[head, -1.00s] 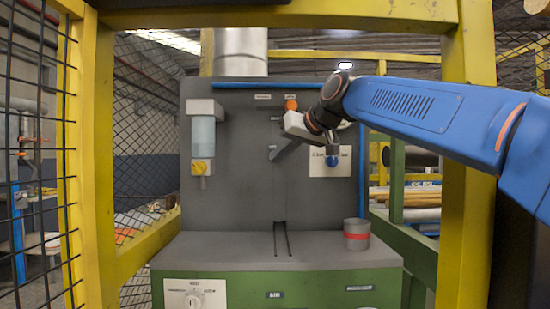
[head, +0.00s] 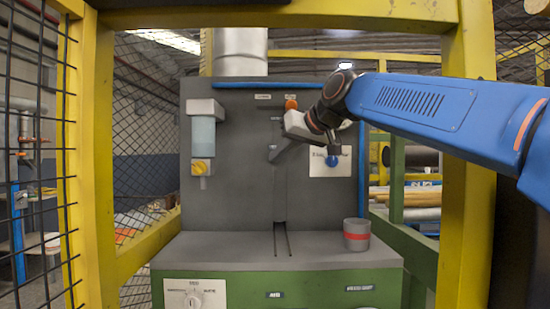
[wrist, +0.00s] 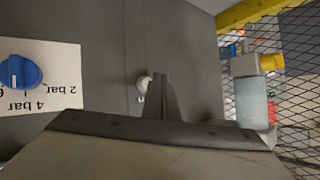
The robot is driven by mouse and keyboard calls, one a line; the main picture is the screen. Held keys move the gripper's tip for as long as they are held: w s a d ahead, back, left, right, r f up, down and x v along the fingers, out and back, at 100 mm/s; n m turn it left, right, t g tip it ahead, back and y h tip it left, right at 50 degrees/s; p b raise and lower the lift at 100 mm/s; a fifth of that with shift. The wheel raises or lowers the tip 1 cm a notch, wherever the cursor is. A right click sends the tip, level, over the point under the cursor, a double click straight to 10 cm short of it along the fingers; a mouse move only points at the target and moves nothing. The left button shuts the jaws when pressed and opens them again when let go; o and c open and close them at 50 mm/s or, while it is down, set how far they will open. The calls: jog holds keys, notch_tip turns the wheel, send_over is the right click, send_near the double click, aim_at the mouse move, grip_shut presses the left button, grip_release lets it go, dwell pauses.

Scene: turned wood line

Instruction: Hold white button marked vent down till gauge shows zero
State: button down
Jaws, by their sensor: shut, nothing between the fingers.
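A round white button (wrist: 143,84) sits on the grey panel (wrist: 110,25) in the wrist view, partly behind my finger. A small white label shows beside it, too small to read. My gripper (head: 271,156) is shut and empty in front of the panel in the head view. In the wrist view its dark fingers (wrist: 160,98) stand just to the right of the button in the picture; I cannot tell whether they touch it. I cannot make out the button in the head view. I see no gauge face in either view.
A blue knob (wrist: 20,72) sits on a white card marked 2 bar and 4 bar. An orange knob (head: 291,104) is close above my gripper. A cup-like container with a red band (head: 356,234) stands on the machine's bench. Yellow posts (head: 98,150) frame the opening.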

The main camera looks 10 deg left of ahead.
jog(key=s, duration=0.2)
jog(key=s+d, duration=0.1)
jog(key=s, duration=0.1)
jog(key=shift+s+d, duration=0.15)
jog(key=shift+s, duration=0.25)
dwell(0.4)
